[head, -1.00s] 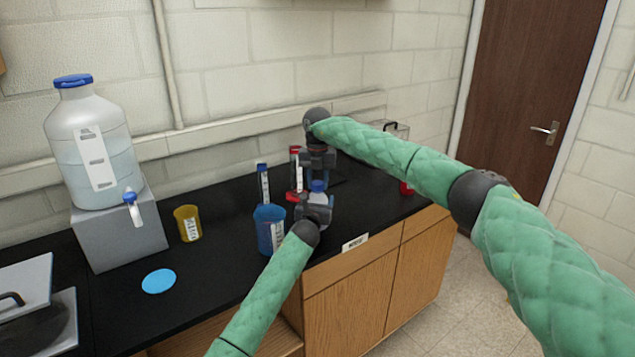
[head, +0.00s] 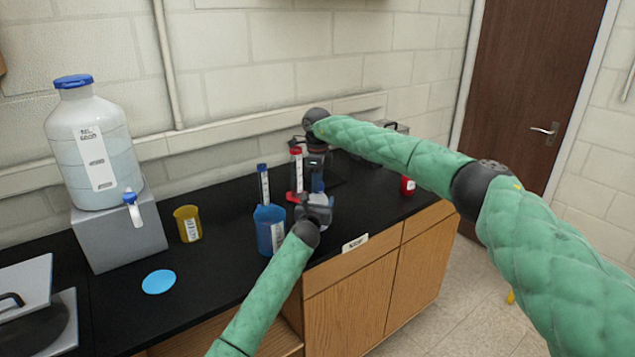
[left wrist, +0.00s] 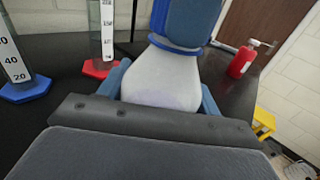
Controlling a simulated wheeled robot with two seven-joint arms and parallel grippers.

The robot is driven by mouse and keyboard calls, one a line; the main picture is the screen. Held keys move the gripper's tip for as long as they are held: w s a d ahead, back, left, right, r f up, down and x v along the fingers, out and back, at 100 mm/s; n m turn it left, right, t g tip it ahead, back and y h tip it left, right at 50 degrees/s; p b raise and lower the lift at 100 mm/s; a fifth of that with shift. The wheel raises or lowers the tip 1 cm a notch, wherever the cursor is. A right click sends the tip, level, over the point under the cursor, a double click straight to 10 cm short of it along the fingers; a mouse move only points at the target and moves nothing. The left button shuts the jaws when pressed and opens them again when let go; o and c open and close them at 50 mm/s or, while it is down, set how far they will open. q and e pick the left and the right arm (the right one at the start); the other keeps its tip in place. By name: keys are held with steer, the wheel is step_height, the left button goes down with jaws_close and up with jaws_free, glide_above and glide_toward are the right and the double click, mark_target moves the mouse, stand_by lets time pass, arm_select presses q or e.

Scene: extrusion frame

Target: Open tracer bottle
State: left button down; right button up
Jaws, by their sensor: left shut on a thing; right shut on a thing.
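The tracer bottle, a small whitish translucent bottle (left wrist: 160,85), fills the middle of the left wrist view. It stands between the blue fingers of my left gripper (head: 316,208), which is shut on its body. In the head view the bottle is mostly hidden by that gripper. My right gripper (head: 318,178) reaches down from above and is shut at the blue cap (left wrist: 175,46) at the bottle's neck. The right fingers hide most of the cap, so I cannot tell whether it is still seated on the neck.
A red-topped cylinder (head: 296,170) is close behind. A red bottle (head: 408,186) stands right. A yellow beaker (head: 188,224), blue disc (head: 159,281) and large carboy (head: 95,150) are further left.

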steer(key=n, duration=0.5)
steer(key=shift+w+d+r+n, duration=0.1)
steer(key=shift+d+n, duration=0.05)
steer(key=shift+n, duration=0.25)
steer(key=n, duration=1.3)
steer(key=o, duration=1.1)
steer(key=shift+r, duration=0.1)
